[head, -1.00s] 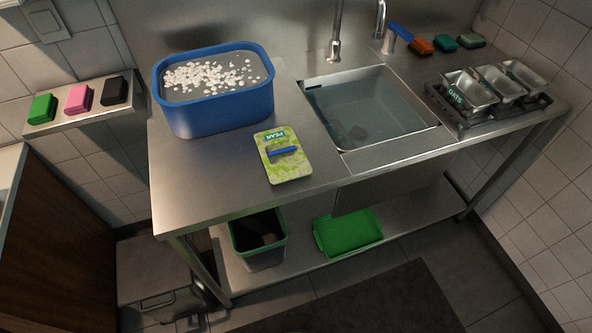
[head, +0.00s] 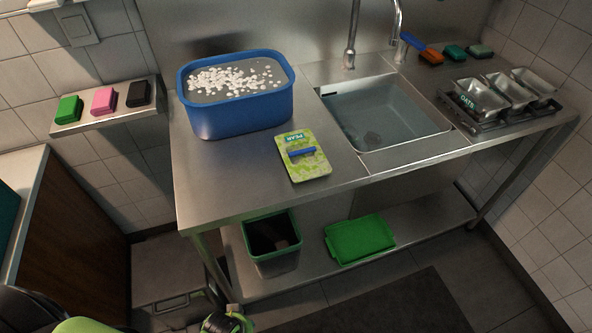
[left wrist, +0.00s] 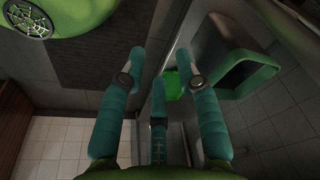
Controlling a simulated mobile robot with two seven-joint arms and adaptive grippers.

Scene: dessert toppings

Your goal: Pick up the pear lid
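The pear lid (head: 312,168) is a flat light-green patterned panel with a blue handle and a teal PEAR label. It lies flat on the steel counter (head: 235,175), between the blue tub and the sink. My left gripper (left wrist: 161,60) shows its teal fingers spread apart with nothing between them in the left wrist view. Parts of my green and black left arm show at the bottom left of the head view, low and well away from the lid. The lid does not show in the left wrist view. My right gripper is in neither view.
A blue tub (head: 240,113) of water with white pieces stands behind the lid. The sink (head: 408,152) is to its right, with steel containers (head: 483,100) beyond. Below are a green-rimmed bin (head: 273,262) and a green tray (head: 360,240) on the lower shelf.

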